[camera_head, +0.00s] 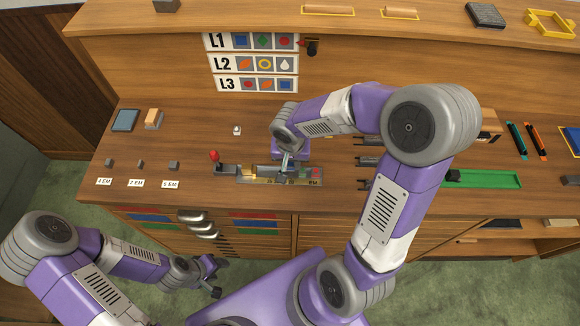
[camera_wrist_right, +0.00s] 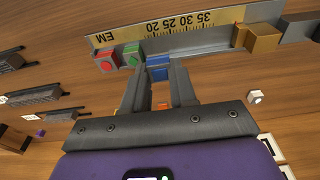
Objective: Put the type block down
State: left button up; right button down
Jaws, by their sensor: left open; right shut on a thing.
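My right gripper (camera_head: 285,166) points down over the metal stick with the yellow scale (camera_head: 262,179). In the right wrist view, its fingers (camera_wrist_right: 164,74) are shut on a type block with a blue face (camera_wrist_right: 157,72). The block is at the stick's channel, beside a green block (camera_wrist_right: 132,54) and a red block (camera_wrist_right: 107,61) near the EM end. I cannot tell whether it touches the channel floor. In the head view the gripper mostly hides the held block. My left gripper (camera_head: 213,277) is open and empty, low in front of the bench.
A tan block (camera_wrist_right: 260,39) stands further along the stick. A red-knobbed lever (camera_head: 214,157) is at its left end. A small white-topped piece (camera_head: 237,130) is behind. Cards L1, L2 and L3 (camera_head: 252,63) hang at the back. Small grey blocks with labels (camera_head: 136,182) lie left.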

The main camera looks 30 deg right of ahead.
aim_at(290, 165)
notch_tip(290, 165, down, 4)
jog(key=shift+r+b, duration=0.25)
jog(key=shift+b, duration=0.2)
jog(key=shift+f, duration=0.15)
jog(key=c, duration=1.2)
grip_release()
jog(key=shift+r, duration=0.4)
jog(key=r+p, duration=0.1)
jog(key=r, duration=0.3)
jog(key=s+r+p, duration=0.1)
jog(key=r, duration=0.2)
jog(key=a+r+p, duration=0.1)
jog(key=r, duration=0.3)
jog(key=shift+s+r, duration=0.25)
jog(key=shift+r, duration=0.05)
